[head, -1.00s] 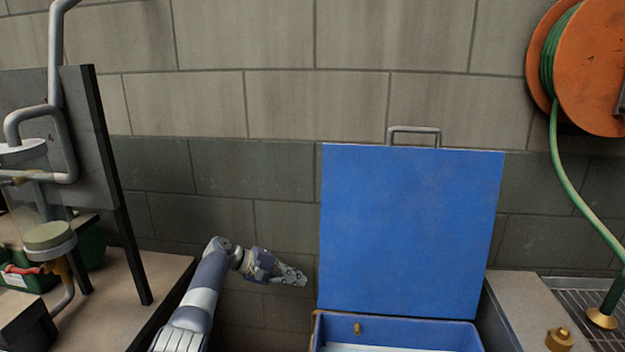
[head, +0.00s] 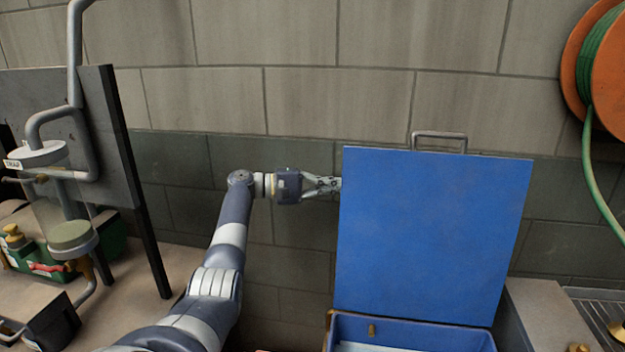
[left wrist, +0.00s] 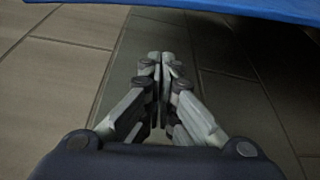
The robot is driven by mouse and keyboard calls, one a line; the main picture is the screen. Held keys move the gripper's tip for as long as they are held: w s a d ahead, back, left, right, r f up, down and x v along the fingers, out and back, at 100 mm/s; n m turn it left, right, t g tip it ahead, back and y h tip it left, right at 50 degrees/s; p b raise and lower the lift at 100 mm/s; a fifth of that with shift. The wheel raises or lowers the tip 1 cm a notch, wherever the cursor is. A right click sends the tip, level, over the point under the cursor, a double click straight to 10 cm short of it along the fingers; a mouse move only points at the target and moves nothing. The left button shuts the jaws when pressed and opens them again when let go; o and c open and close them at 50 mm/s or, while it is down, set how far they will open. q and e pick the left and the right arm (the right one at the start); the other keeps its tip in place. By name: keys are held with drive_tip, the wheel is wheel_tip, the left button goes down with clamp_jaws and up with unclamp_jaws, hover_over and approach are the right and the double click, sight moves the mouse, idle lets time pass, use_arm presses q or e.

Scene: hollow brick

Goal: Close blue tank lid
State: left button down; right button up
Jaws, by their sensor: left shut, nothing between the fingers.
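The blue tank (head: 410,330) stands at the bottom, right of centre in the head view, with a pale inside showing. Its blue lid (head: 432,235) is raised upright against the wall side, with a metal handle (head: 438,136) on its top edge. My left gripper (head: 336,184) is shut and empty, at the lid's left edge near its upper part; its tips are at or partly behind that edge, and I cannot tell whether they touch. In the left wrist view the shut fingers (left wrist: 162,62) point at the wall, with the lid's blue edge (left wrist: 240,8) across the top. My right gripper is not in view.
A grey block wall (head: 300,100) stands behind the tank. On the left is a bench with pipes (head: 76,120) and a green crate (head: 30,255). On the right are a counter (head: 545,315) and an orange hose reel (head: 604,70) with a green hose.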

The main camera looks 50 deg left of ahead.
use_arm(q)
drive_tip(key=s+d+p, duration=0.2)
drive_tip(key=s, duration=0.1)
drive_tip(key=shift+d+r, duration=0.2)
drive_tip(key=shift+r, duration=0.1)
idle(0.4)
